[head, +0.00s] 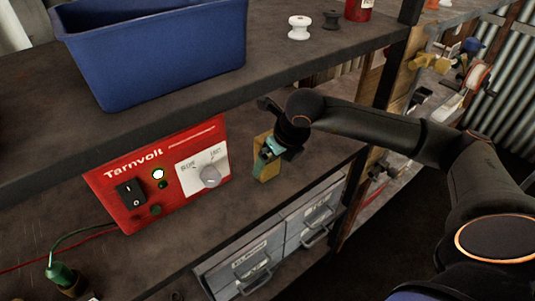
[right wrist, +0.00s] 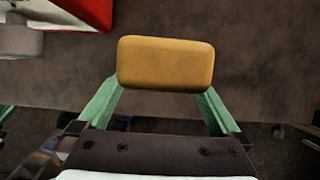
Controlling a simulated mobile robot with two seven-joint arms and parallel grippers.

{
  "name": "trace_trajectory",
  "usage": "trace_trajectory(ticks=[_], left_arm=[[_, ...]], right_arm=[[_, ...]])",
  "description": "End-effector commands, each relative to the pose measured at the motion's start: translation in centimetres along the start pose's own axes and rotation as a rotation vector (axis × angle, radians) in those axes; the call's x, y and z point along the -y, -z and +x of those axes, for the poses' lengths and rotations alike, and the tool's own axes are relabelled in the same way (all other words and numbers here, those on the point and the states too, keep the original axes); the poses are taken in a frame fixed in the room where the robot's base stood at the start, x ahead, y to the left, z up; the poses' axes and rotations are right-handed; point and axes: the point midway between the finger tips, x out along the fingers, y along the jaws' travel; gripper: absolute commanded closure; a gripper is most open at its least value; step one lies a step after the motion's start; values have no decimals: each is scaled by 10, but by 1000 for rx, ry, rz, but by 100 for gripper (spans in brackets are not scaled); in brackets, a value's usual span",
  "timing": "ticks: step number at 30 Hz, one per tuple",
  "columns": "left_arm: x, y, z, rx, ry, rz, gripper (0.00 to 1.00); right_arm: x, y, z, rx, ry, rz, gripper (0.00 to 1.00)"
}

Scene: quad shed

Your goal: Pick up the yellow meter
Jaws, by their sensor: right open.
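The yellow meter (head: 265,168) is a small yellow block on the lower shelf, to the right of the red Tarnvolt box. In the right wrist view its plain yellow face (right wrist: 166,63) lies just ahead, between the lines of the two green fingers. My right gripper (head: 268,152) is at the meter, and its fingers hide part of it in the head view. The fingers (right wrist: 158,97) are spread apart, one towards each end of the meter. I cannot tell whether they touch it. My left gripper is not in view.
The red Tarnvolt box (head: 165,215) stands left of the meter. The upper shelf, with a blue bin (head: 160,55) and a white spool (head: 299,27), overhangs the space. Grey drawers (head: 270,245) are below. A green clamp (head: 60,275) sits at lower left.

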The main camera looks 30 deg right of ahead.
Motion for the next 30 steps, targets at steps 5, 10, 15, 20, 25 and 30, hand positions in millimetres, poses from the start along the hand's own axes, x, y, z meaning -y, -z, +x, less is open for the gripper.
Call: trace_trajectory(ticks=[5,10,15,20,25,30], left_arm=[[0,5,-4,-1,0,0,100],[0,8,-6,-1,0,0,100],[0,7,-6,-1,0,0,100],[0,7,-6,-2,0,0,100],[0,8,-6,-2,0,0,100],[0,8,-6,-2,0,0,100]], right_arm=[[-1,-19,8,-3,-1,-1,0],[0,-18,19,-1,-1,-1,0],[0,-17,19,0,-1,-1,0],[0,-17,19,0,-1,-1,17],[0,-17,19,0,-1,-1,36],[0,-17,19,-1,-1,0,55]])
